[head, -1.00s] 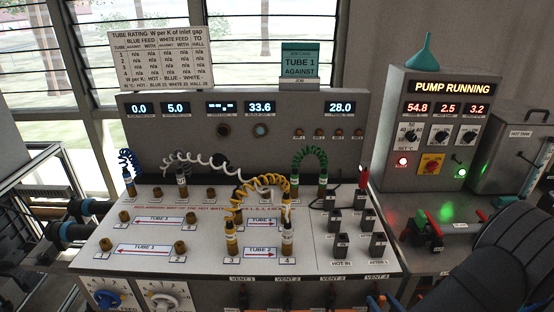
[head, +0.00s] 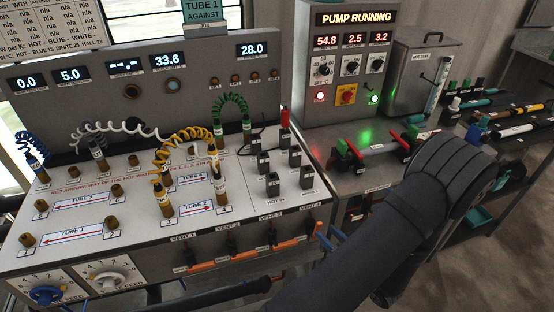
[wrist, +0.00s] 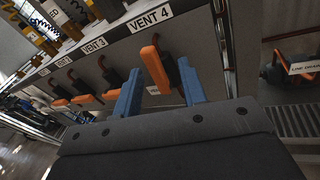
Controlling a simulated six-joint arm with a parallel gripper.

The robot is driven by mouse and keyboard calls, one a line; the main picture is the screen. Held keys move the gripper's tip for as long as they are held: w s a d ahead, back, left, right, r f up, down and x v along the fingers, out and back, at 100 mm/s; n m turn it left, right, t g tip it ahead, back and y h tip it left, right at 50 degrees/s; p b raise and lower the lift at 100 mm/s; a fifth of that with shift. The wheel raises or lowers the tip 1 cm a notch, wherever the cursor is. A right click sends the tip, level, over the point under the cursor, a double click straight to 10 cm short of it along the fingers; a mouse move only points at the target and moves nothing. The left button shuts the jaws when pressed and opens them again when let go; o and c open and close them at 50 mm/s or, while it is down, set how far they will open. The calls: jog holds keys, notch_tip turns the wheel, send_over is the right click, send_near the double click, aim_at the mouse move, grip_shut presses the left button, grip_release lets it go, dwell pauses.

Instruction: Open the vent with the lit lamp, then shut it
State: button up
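The vent 4 lever (wrist: 154,66), an orange handle under the VENT 4 label, stands between the two blue fingers of my gripper (wrist: 158,70) in the wrist view. The fingers are apart, with gaps beside the lever. The vent 3 lever (wrist: 113,94) and further orange levers are to its left. In the head view the vent levers run along the bench front, with the vent 1 lever (head: 200,265) at the left. My gripper's blue fingers (head: 335,236) show partly at the right end. Small vent lamps (head: 235,79) line the back panel; I cannot tell which is lit.
Coiled hoses, including a yellow hose (head: 180,140), stand on the bench top (head: 120,215). The pump cabinet (head: 345,85) is behind at right, with red and green valve handles (head: 345,150) before it. In the wrist view, an orange-handled drain valve (wrist: 295,68) is at right.

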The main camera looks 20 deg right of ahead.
jog(key=s+n, duration=0.2)
jog(key=s, duration=0.4)
jog(key=shift+t, duration=0.4)
jog(key=shift+d+x, duration=0.15)
jog(key=shift+x, duration=2.3)
jog(key=shift+d+x, duration=0.15)
jog(key=shift+x, duration=2.25)
jog(key=shift+w, duration=0.1)
grip_shut()
